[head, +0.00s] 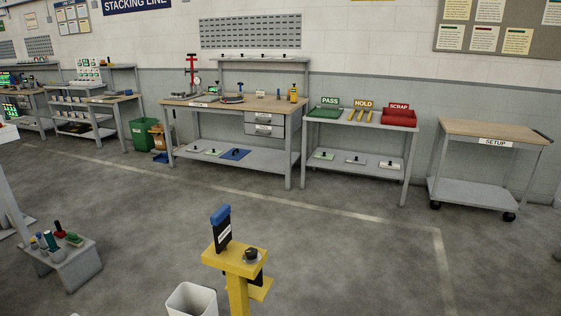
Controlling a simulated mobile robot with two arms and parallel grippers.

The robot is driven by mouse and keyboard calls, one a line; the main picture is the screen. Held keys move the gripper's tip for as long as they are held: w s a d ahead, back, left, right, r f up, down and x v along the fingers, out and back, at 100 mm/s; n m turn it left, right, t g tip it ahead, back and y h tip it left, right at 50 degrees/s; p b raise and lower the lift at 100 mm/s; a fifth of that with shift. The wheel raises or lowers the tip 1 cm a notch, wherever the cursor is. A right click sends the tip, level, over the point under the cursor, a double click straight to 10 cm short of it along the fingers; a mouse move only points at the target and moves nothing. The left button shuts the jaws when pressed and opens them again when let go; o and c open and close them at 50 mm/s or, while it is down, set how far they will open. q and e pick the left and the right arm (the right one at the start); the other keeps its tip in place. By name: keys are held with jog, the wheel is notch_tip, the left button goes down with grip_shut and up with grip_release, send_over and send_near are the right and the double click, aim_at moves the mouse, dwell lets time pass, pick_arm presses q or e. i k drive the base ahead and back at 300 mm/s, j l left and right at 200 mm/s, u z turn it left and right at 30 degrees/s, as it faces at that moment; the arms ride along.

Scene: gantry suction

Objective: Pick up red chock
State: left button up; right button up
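I cannot make out a thing that is clearly a red chock. A small red-topped item (59,229) stands on a low grey stand (80,268) at the lower left, beside green and blue items; it is too small to identify. A red tray (398,118) under the SCRAP sign sits on the grey table right of the workbench. A tall red upright tool (192,66) stands on the workbench. Neither of my grippers is in view.
A yellow post (235,262) with a blue-topped black device stands in the near middle, a white bin (192,300) beside it. The workbench (230,106), a sorting table (357,126) and a wheeled SETUP cart (480,128) line the wall. Open floor lies between.

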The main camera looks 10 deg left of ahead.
aim_at(60, 233)
jog(key=i+l+z, duration=0.4)
jog(key=i, duration=0.2)
jog(key=i+z, duration=0.4)
jog(key=i, duration=0.15)
jog(key=i+j+u, duration=0.1)
jog(key=i+u, duration=0.2)
jog(key=i, duration=0.2)
jog(key=i+u, duration=0.35)
jog(key=i, duration=0.2)
jog(key=i+l+u, duration=0.15)
jog(key=i+u, duration=0.15)
jog(key=i, duration=0.2)
jog(key=i+l+u, duration=0.3)
jog(key=i, duration=0.2)
jog(key=i+j+u, duration=0.25)
jog(key=i+u, duration=0.15)
jog(key=i, duration=0.2)
jog(key=i+j+u, duration=0.1)
jog(key=i+u, duration=0.3)
jog(key=i, duration=0.2)
jog(key=i+l+u, duration=0.1)
jog(key=i+u, duration=0.25)
jog(key=i, duration=0.25)
jog(key=i+l+u, duration=0.4)
jog(key=i, duration=0.2)
jog(key=j, duration=0.1)
